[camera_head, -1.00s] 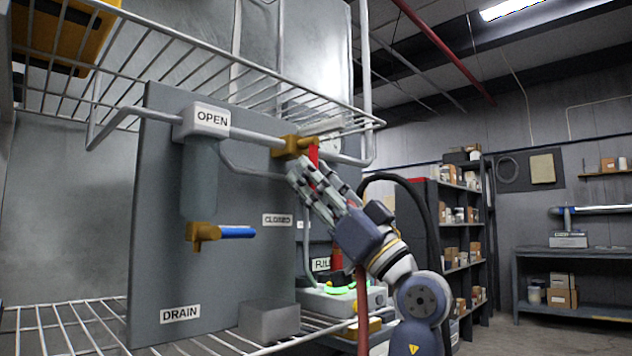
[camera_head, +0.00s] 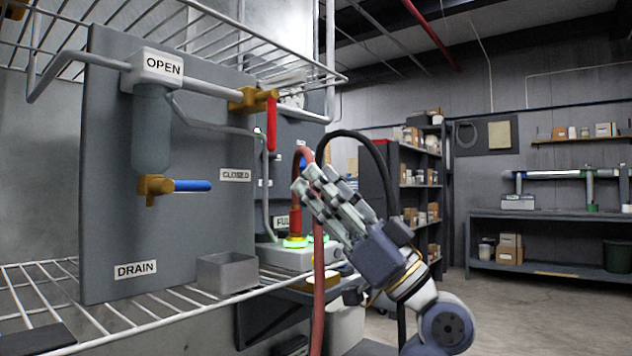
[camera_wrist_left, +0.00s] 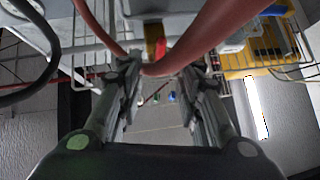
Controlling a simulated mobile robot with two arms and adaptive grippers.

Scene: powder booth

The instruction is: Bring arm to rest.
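My left gripper (camera_head: 315,188) is in the middle of the head view, tilted up and left, clear of the panel. My right gripper is not in view.
The grey panel (camera_head: 100,200) carries a blue-handled drain valve (camera_head: 190,185). A wire shelf (camera_head: 130,312) and a grey box (camera_head: 225,272) are below. A black hose (camera_head: 385,160) arches behind my gripper. Open floor (camera_head: 520,310) and a workbench (camera_head: 560,215) lie to the right.

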